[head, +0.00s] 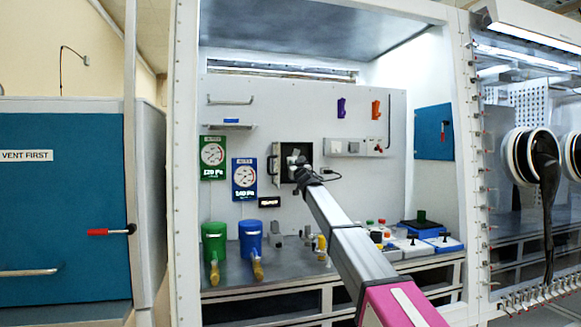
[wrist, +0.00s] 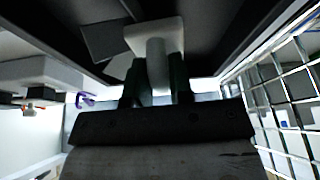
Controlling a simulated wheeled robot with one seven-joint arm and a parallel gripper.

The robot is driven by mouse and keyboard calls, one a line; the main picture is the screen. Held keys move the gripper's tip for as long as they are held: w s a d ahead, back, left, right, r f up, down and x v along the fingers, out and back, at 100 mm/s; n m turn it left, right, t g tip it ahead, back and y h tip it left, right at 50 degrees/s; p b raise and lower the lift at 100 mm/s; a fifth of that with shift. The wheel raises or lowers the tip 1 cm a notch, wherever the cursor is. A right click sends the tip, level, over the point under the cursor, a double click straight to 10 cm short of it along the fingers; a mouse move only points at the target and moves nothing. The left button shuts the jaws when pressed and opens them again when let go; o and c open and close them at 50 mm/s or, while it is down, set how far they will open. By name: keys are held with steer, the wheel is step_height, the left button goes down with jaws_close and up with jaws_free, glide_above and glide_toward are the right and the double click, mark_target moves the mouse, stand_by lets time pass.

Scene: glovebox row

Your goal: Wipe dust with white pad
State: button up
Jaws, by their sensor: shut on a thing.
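In the wrist view the white pad (wrist: 153,32) is a pale block with a round white handle. My gripper (wrist: 156,82) is shut on that handle, with a dark finger on each side. The pad is at a dark surface inside a recess; I cannot tell whether it touches. A grey, square-edged patch (wrist: 106,42) lies just left of the pad; I cannot tell whether it is the dust. In the head view my arm reaches into a dark open box (head: 283,163) in the back panel. My gripper's fingers and the pad are not clear there.
A small open door (head: 274,166) stands at the box's left edge. Gauges (head: 244,179) hang left of it, and a grey socket box (head: 345,147) is to its right. Green (head: 214,240) and blue (head: 251,238) containers and several small items stand on the bench below.

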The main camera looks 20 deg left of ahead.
steer(key=shift+w+d, duration=0.65)
steer(key=shift+d, duration=0.3)
steer(key=shift+w+d, duration=0.6)
steer(key=shift+d, duration=0.35)
steer(key=shift+s+a, duration=0.7)
steer(key=shift+a, duration=0.5)
steer(key=shift+s+a, duration=0.7)
steer(key=shift+a, duration=0.45)
steer(key=shift+s+a, duration=0.7)
steer(key=shift+a, duration=0.5)
steer(key=shift+r, duration=0.1)
steer(key=shift+s+r, duration=0.1)
steer(key=shift+r, duration=0.05)
steer(key=shift+w+d, duration=0.6)
steer(key=shift+d, duration=0.3)
steer(key=shift+w+d, duration=0.6)
steer(key=shift+d, duration=0.25)
steer(key=w+d, duration=0.2)
steer(key=d, duration=0.1)
steer(key=shift+w+d, duration=0.1)
steer(key=shift+d, duration=0.15)
